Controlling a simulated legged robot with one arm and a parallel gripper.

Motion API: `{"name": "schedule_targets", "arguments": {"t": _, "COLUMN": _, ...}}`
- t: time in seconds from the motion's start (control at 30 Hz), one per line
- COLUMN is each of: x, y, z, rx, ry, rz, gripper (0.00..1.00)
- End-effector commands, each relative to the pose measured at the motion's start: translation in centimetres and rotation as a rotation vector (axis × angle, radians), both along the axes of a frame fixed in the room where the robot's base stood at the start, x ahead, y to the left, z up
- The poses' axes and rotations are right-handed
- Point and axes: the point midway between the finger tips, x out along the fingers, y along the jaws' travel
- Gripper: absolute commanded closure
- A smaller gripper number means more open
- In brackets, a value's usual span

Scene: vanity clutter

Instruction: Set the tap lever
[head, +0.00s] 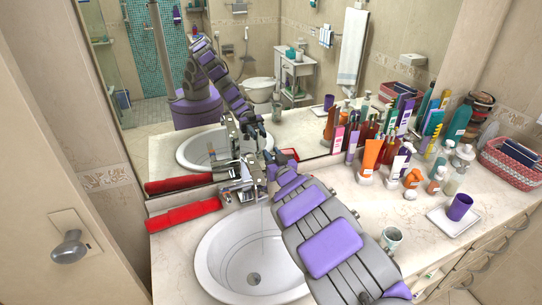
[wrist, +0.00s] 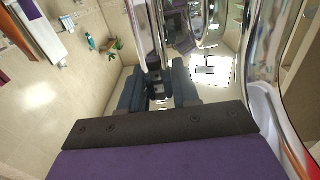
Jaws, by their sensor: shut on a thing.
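The chrome tap (head: 243,190) stands at the back rim of the white sink (head: 205,262). My gripper (head: 272,160) is at the top right of the tap in the head view, its fingertips small and partly hidden there. In the wrist view my two dark fingers (wrist: 158,88) are close together, with chrome parts of the tap (wrist: 146,35) right at and beyond their tips. My gripper is shut on the tap lever, which is mostly hidden by the fingers. A thin pale line runs from the spout toward the basin; I cannot tell if it is water.
A red case-like object (head: 182,217) lies left of the tap. Several bottles and tubes (head: 372,155) crowd the counter to the right. A grey cup (head: 391,238) stands beside my arm, and a purple cup (head: 460,207) sits on a white dish. A mirror (head: 330,75) rises behind.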

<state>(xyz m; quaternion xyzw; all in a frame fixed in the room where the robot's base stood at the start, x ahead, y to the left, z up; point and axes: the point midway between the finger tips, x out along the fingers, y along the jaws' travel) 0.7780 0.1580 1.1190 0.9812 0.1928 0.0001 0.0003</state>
Motion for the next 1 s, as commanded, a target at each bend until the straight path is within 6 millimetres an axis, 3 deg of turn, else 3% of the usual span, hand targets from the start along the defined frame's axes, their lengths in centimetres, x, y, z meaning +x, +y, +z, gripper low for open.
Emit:
{"name": "schedule_targets", "arguments": {"t": 0.37, "x": -0.1, "y": 0.4, "z": -0.2, "rx": -0.006, "ry": 0.01, "rz": 0.007, "gripper": 1.0}}
{"name": "schedule_targets", "arguments": {"t": 1.0, "x": 2.6, "y": 1.6, "z": 0.0, "rx": -0.105, "ry": 0.26, "rz": 0.01, "gripper": 1.0}}
